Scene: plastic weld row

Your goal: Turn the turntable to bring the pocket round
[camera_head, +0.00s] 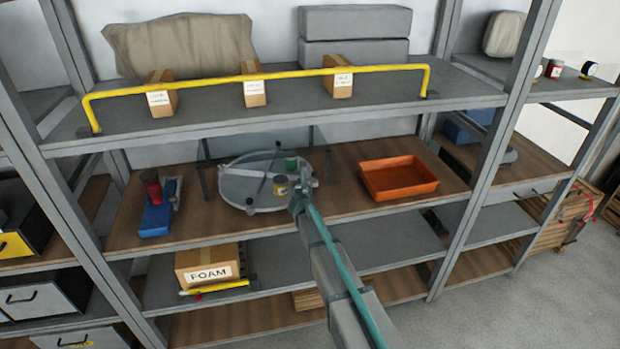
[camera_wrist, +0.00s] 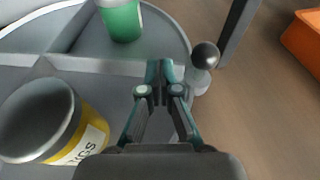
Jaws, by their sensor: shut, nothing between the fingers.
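The round grey turntable (camera_head: 240,190) stands on the wooden middle shelf, with raised dividers splitting it into pockets. A green can (camera_head: 291,163) and a yellow-banded can with a dark lid (camera_head: 280,184) stand in separate pockets. The wrist view shows the green can (camera_wrist: 122,20) at the top and the yellow-banded can (camera_wrist: 45,120) at left. A round-headed grey knob (camera_wrist: 204,56) rises at the turntable's right edge. My gripper (camera_head: 303,184) is at the turntable's right front edge, shut and empty. In the wrist view its fingertips (camera_wrist: 165,70) are just left of the knob; I cannot tell if they touch.
An orange tray (camera_head: 398,178) is right of the turntable. A blue tool (camera_head: 156,220) and a red item (camera_head: 152,188) are at left. A dark upright post (camera_wrist: 238,28) stands close beyond the knob. Bare shelf lies between turntable and tray. A yellow rail (camera_head: 220,80) fronts the shelf above.

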